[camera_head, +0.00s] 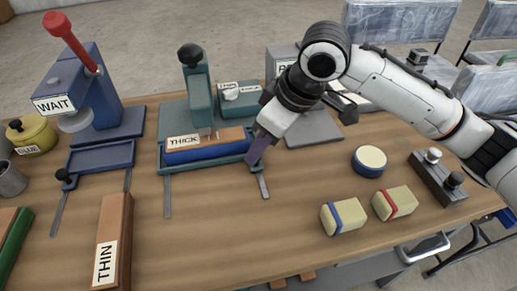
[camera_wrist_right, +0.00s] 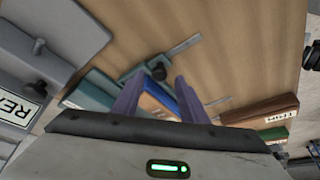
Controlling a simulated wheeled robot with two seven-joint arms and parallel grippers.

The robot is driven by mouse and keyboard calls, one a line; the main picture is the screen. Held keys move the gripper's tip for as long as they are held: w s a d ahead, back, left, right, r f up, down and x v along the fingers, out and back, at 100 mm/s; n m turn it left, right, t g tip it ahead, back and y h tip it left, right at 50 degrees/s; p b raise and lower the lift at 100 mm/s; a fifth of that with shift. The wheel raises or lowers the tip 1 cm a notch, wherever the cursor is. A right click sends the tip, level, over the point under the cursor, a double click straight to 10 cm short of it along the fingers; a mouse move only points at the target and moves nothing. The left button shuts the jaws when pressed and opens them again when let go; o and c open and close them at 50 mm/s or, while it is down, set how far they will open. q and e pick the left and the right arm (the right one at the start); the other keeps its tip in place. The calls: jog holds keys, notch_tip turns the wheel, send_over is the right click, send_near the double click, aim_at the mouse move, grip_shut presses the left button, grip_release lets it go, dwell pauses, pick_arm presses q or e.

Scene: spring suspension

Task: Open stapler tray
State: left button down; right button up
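The teal stapler (camera_head: 198,85) stands in the middle of the bench with its black-knobbed lever up. Its teal tray (camera_head: 210,163) sits in front on two metal rails that stick out toward the near edge. A brown stack labelled THICK with a blue layer (camera_head: 210,150) lies on the tray. My right gripper (camera_head: 262,147), with purple fingers, points down at the tray's right end. In the right wrist view its fingers (camera_wrist_right: 156,88) are apart, with a black knob (camera_wrist_right: 157,71) showing between and just beyond the tips. Contact cannot be told. My left gripper is not in view.
A blue press marked WAIT (camera_head: 85,95) with its own tray stands left. A THIN stack (camera_head: 113,240) lies front left. Two cream blocks (camera_head: 343,216), a round blue-rimmed pad (camera_head: 369,161) and a dark switch box (camera_head: 438,176) are on the right. Bench front centre is clear.

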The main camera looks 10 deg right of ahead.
jog(key=shift+x, duration=1.05)
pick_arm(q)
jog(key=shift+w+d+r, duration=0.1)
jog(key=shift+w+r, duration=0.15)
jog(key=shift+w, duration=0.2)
